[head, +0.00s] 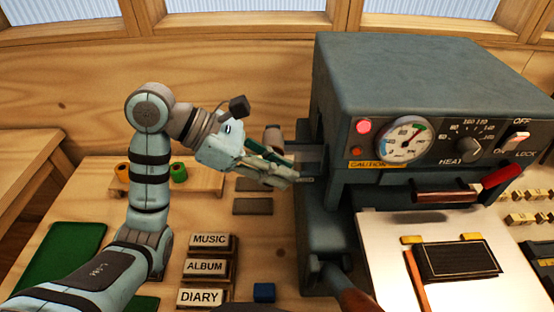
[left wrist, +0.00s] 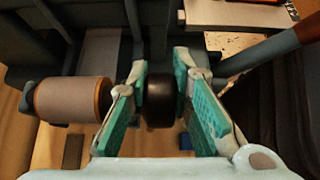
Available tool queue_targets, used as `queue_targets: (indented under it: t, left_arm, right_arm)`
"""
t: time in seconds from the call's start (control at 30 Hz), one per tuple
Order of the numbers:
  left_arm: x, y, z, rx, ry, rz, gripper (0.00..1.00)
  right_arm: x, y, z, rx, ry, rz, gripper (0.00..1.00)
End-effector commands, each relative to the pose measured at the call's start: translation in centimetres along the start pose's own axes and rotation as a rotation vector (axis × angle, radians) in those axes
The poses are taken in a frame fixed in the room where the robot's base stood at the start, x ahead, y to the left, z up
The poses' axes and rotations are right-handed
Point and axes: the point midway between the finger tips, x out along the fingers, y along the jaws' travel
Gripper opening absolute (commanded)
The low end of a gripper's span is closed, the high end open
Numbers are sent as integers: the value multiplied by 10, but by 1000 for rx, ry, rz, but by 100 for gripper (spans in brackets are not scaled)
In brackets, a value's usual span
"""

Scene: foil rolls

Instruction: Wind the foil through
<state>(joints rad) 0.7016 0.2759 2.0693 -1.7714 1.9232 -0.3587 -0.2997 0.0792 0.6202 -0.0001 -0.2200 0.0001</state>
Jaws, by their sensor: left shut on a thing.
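The grey foil press (head: 420,90) stands right of centre in the head view. My left gripper (head: 288,172) is at its left side. In the left wrist view, the gripper (left wrist: 161,82) is shut on a dark rounded knob (left wrist: 161,108) between its green pads. A pale foil roll (left wrist: 72,101) with orange-brown ends sits to the left of the fingers, apart from them. In the head view, part of a brownish roll (head: 273,136) shows behind the gripper. An orange roll (head: 122,172) and a green roll (head: 178,172) stand on a wooden rack (head: 207,181). My right gripper is not in view.
Stamp blocks marked MUSIC (head: 209,241), ALBUM (head: 205,267) and DIARY (head: 200,296) lie before the press. A blue block (head: 264,292) is beside them. A green mat (head: 60,255) lies left.

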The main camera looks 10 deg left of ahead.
Motion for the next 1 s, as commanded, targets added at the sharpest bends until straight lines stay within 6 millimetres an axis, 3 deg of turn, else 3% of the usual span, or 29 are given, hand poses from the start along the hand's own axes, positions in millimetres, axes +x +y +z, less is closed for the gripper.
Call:
queue_targets:
  t: [0.43, 0.47, 0.57, 0.87, 1.0]
  left_arm:
    - [0, 0, 0, 2, 11, 1, 0]
    - [0, 0, 0, 2, 11, 1, 23]
    - [0, 0, 0, 2, 12, 1, 39]
    - [0, 0, 0, 1, 12, 1, 40]
    - [-17, 2, -1, 2, 16, 6, 40]
  right_arm:
    - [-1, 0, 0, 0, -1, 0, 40]
    - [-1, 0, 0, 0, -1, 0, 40]
    - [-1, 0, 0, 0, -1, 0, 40]
    - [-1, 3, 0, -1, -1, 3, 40]
    - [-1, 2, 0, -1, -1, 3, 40]
